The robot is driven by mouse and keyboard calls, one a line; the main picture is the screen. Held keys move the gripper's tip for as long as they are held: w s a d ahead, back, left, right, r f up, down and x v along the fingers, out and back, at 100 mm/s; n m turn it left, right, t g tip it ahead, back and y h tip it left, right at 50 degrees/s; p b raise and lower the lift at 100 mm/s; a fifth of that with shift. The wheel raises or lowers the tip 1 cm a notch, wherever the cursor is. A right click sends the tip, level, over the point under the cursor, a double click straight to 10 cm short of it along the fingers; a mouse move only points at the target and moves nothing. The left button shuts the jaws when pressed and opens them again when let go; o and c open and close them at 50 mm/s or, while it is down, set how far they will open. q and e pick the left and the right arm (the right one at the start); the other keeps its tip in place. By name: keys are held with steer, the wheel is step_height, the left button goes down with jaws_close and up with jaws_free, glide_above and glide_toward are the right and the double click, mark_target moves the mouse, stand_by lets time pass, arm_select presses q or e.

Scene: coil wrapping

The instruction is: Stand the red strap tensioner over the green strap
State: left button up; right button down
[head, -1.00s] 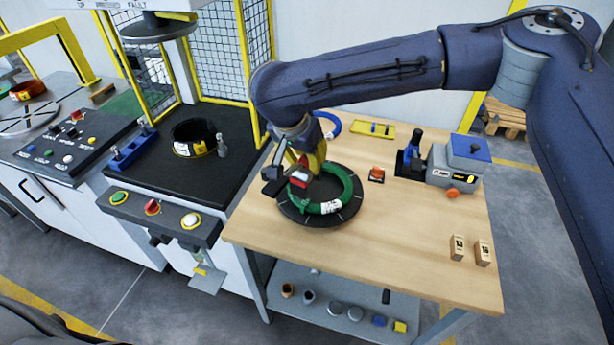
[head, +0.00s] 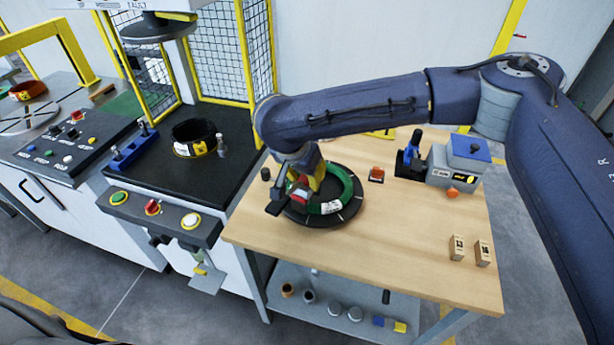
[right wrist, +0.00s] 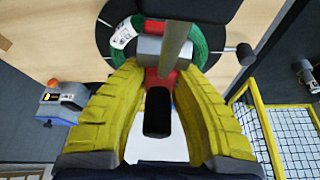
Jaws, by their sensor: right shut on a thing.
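My right gripper (head: 303,189) is shut on the red strap tensioner (head: 299,194), over the left side of the green coil of strap (head: 349,187). In the right wrist view the yellow fingers (right wrist: 158,95) close around the tensioner (right wrist: 150,50), which shows red and grey parts and a black handle. The green coil (right wrist: 205,55) lies on a black round plate (head: 328,221) and carries a white label. The gripper hides part of the coil, and I cannot tell whether the tensioner touches it. My left gripper is not in view.
Two small tan blocks (head: 470,250) are at the front right. A black coil (head: 194,137) sits on the dark station at left.

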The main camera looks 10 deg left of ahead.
steer(key=shift+f, duration=0.6)
steer(key=c, duration=1.2)
jaws_free()
steer(key=shift+r, duration=0.1)
steer(key=shift+r, duration=0.35)
steer(key=v, duration=1.2)
steer(key=shift+r, duration=0.2)
